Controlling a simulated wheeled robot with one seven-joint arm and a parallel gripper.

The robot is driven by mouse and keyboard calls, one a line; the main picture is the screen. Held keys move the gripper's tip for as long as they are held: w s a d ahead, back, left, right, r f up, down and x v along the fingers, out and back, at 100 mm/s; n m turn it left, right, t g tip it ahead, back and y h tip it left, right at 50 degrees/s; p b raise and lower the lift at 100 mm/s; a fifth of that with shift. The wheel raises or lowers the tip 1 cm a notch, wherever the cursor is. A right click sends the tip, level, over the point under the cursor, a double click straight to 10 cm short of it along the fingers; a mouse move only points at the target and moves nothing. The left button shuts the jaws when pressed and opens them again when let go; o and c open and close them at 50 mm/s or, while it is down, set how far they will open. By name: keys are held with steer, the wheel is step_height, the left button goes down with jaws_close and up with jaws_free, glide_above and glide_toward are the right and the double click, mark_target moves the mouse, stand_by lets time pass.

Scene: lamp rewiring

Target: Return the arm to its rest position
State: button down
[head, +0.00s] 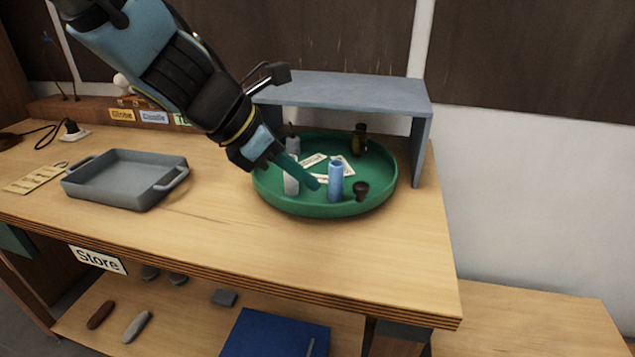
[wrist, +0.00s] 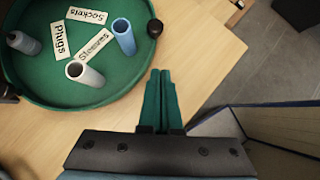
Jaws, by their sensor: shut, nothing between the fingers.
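My gripper (head: 316,185) is at the end of my arm, which reaches in from the upper left in the head view. Its green fingers are together and empty; they also show shut in the wrist view (wrist: 160,75). In the head view the fingers overlap the round green tray (head: 330,210) and partly cover a pale tube (head: 291,186). In the wrist view the tray (wrist: 45,98) lies to the upper left of the fingers, which appear clear of it.
The tray holds a blue tube (head: 336,180), a dark cap (head: 361,191), other small parts and paper labels. A grey shelf (head: 350,92) stands behind it. A grey pan (head: 125,195) sits at left on the bench. The bench front is clear.

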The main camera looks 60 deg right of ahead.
steer(key=v, duration=0.5)
steer(key=shift+s+a, duration=0.15)
steer(key=shift+a, duration=0.05)
steer(key=w+a+f+m+t+y, duration=0.1)
steer(key=w+a+f+m+t, duration=0.15)
steer(key=w+a, duration=0.65)
steer(key=w+a+f+m+t+y, duration=0.1)
steer(key=w+a+f+m+t, duration=0.2)
steer(key=w+a, duration=0.6)
steer(key=w+a+f+m+y, duration=0.2)
steer(key=w+a+m, duration=0.1)
steer(key=a, duration=0.8)
steer(key=w+a+f+m+y, duration=0.2)
steer(key=w+a+m, duration=0.2)
steer(key=a, duration=0.8)
steer(key=shift+w+a+f+t+y, duration=0.25)
steer(key=shift+w+f+t+y, duration=0.1)
steer(key=shift+w, duration=0.45)
